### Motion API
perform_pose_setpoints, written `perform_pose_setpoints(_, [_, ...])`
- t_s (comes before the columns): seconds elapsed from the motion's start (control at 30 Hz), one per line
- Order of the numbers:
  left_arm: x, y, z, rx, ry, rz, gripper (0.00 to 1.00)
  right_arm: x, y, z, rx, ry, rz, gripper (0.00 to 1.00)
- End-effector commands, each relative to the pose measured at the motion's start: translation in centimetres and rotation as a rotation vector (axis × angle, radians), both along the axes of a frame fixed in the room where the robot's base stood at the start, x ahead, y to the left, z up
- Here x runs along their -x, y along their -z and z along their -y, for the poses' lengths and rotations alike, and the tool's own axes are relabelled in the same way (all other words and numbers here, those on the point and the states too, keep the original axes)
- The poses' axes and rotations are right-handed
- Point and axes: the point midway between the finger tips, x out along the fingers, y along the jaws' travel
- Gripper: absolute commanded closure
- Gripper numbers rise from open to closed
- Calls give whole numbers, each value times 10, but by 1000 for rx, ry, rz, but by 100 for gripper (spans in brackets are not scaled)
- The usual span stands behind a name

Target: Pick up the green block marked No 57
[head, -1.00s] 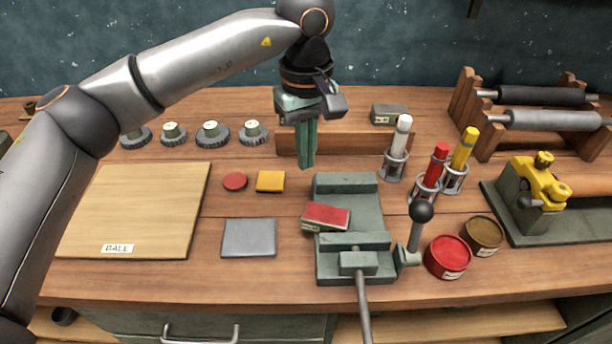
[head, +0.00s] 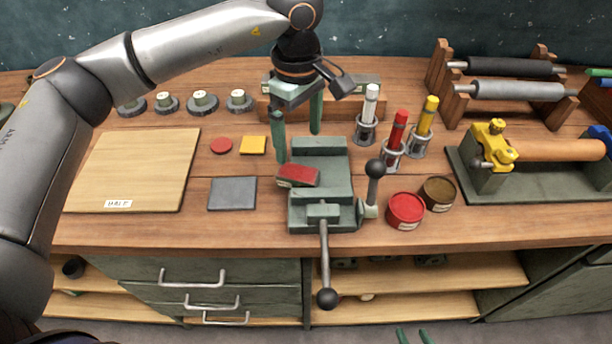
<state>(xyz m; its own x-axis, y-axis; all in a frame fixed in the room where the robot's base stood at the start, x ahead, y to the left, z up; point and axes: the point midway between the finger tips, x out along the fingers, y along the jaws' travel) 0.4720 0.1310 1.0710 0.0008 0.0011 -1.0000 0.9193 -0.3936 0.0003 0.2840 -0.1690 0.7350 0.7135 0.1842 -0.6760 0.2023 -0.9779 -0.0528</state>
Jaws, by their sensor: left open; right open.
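A grey-green block (head: 359,80) with a pale label sits at the back of the bench, by the right end of a wooden rail. The white marker partly covers it, and its label is too small to read. My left gripper (head: 298,146) is open and empty, its two green fingers pointing down around the back left of the vice. It is left of and nearer than the grey-green block, apart from it. My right gripper (head: 412,337) shows only as two parted green fingertips at the bottom edge.
A pale board (head: 135,170) lies left. Rollers on wooden racks (head: 517,90) stand back right.

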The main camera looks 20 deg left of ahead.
Motion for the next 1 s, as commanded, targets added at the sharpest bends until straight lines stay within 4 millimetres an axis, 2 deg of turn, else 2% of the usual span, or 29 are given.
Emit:
perform_pose_setpoints(0.2, [1,40,-1,0,2,-3,0,-1,-8,0,0,0,2,50])
perform_pose_setpoints(0.47, [0,61,-1,0,3,-3,0,-1,-13,-1,-1,-1,3,50])
perform_pose_setpoints(0.7, [-2,96,-3,-1,3,-4,0,-2,-25,-1,-1,-1,4,50])
perform_pose_setpoints(0.83, [-3,106,-3,0,5,-1,0,-2,-26,-1,-1,-1,4,50])
perform_pose_setpoints(1.0, [-3,108,-3,0,5,0,0,-2,-25,-1,-1,-1,4,50])
